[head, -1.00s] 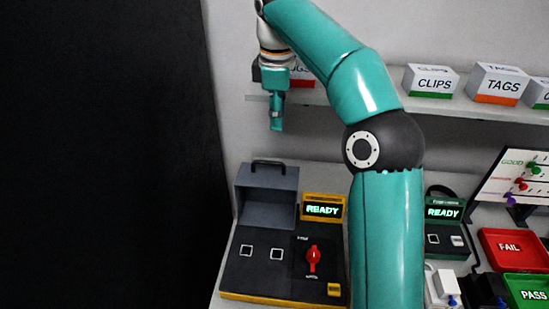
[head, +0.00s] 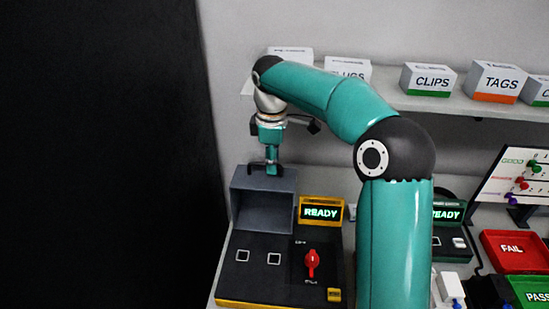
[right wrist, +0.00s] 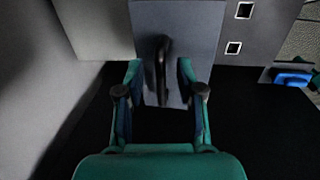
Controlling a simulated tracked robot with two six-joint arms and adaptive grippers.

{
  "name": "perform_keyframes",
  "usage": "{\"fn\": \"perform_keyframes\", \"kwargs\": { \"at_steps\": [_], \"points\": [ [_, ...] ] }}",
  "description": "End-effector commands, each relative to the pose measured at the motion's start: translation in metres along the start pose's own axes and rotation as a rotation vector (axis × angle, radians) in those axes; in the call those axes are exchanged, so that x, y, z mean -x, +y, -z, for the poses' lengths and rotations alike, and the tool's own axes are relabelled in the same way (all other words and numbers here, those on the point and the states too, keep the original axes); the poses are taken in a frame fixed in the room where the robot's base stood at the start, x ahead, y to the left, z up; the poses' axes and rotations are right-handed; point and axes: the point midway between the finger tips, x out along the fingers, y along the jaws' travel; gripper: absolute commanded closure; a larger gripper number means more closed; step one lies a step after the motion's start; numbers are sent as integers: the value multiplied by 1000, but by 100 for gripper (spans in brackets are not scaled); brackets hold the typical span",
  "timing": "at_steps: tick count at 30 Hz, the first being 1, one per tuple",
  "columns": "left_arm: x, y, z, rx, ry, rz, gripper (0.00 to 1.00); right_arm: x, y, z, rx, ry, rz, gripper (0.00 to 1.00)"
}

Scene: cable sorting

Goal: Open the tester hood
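The grey tester hood (head: 262,211) stands at the back of the black tester (head: 270,284) in the head view, and the two white-edged square sockets in front of it are uncovered. Its dark handle (right wrist: 162,62) is on the hood's grey panel (right wrist: 195,30) in the right wrist view. My right gripper (head: 272,169) points down at the hood's top edge. In the right wrist view its fingers (right wrist: 158,80) are open, one on each side of the handle, with gaps visible. My left gripper is not in view.
A READY display (head: 321,211) and a red knob (head: 312,262) are on the tester. A shelf with boxes, including CLIPS (head: 428,80), is above. A dark wall (head: 105,150) bounds the left. A red FAIL tray (head: 515,250) and a green PASS tray (head: 532,291) are at right.

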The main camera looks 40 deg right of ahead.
Motion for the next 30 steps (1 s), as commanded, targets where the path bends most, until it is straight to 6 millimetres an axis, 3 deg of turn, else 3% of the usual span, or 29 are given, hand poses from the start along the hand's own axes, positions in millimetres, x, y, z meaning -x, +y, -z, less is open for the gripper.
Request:
{"fn": "perform_keyframes", "kwargs": {
  "at_steps": [3,10,22,30],
  "points": [
    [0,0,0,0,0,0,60,0,0,0,0,0,0,65],
    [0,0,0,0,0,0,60,0,0,0,0,0,0,100],
    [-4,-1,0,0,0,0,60,0,-1,0,1,1,-10,100],
    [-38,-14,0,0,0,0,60,5,-26,0,4,4,-132,100]
  ]
}}
